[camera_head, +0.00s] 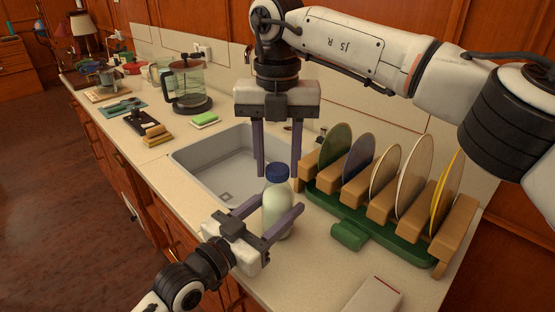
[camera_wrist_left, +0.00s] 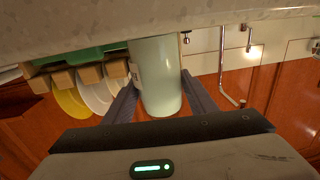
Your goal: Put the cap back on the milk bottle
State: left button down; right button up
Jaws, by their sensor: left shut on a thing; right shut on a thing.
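The milk bottle (camera_head: 277,208) stands upright on the counter in front of the sink's right end. My left gripper (camera_head: 278,206) is shut around its body from the front. In the left wrist view the pale bottle (camera_wrist_left: 158,75) sits between the two fingers (camera_wrist_left: 160,98). The dark blue cap (camera_head: 277,171) is at the top of the bottle neck, in line with it. My right gripper (camera_head: 280,174) points straight down from above, shut on the cap with a finger on each side. I cannot tell whether the cap is fully seated. The left wrist view does not show the cap.
A plate rack (camera_head: 380,215) with several plates stands close on the right. The sink (camera_head: 215,170) is behind and left of the bottle. A green block (camera_head: 348,236) and a white box (camera_head: 373,296) are at the front right. A green sponge (camera_head: 204,119) and a glass press (camera_head: 188,85) stand farther back.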

jog(key=m, duration=0.3)
jog(key=shift+m, duration=0.4)
jog(key=o, duration=1.2)
jog(key=shift+c, duration=0.2)
jog(key=shift+r, duration=2.25)
jog(key=shift+c, duration=0.4)
